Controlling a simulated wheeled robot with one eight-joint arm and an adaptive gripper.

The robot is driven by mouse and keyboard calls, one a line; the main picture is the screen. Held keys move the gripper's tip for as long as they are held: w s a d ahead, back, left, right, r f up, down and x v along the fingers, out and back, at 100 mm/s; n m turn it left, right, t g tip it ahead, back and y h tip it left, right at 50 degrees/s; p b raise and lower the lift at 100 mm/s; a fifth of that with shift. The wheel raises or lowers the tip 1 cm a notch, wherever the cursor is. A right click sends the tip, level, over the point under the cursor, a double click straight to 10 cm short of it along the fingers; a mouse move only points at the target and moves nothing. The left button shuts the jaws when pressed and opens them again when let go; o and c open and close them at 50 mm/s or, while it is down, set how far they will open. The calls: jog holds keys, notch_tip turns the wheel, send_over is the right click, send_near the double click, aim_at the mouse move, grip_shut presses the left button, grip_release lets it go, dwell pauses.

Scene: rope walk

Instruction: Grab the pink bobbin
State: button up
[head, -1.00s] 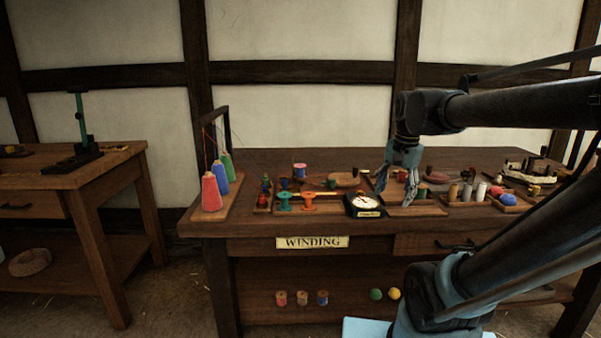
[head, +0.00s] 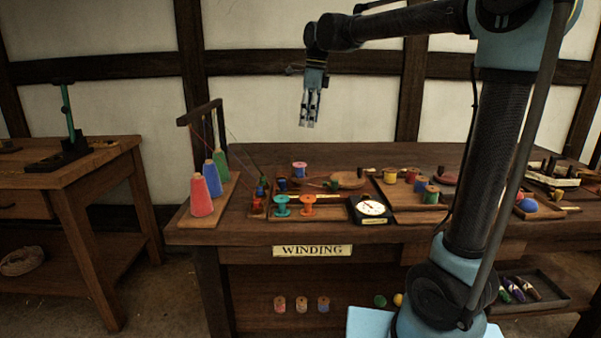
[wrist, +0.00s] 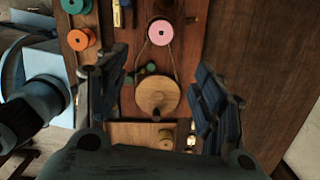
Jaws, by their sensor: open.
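The pink bobbin (head: 299,169) stands upright toward the back of the winding bench, left of a round wooden disc. In the wrist view its round pink top (wrist: 160,32) shows above the middle, beyond the space between my fingers. My gripper (head: 309,122) is open and empty, pointing down, high above the bench near the bobbin. In the wrist view its two fingers (wrist: 164,62) are spread wide, with the bench far below them.
The round wooden disc (wrist: 158,97) lies near the bobbin. Teal (head: 282,206) and orange (head: 307,205) bobbins and a dial (head: 371,207) stand in front. Thread cones (head: 201,197) under a wooden frame stand at left. Trays with spools (head: 431,194) are at right.

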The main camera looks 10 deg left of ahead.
send_near(300, 164)
notch_tip(300, 164, down, 5)
jog(key=shift+f, duration=0.1)
jog(key=shift+a+f, duration=0.2)
jog(key=shift+f, duration=0.65)
jog(key=shift+a+f, duration=0.25)
jog(key=shift+f, duration=0.6)
jog(key=shift+a+f, duration=0.2)
jog(key=shift+f, duration=0.6)
jog(key=c, duration=1.1)
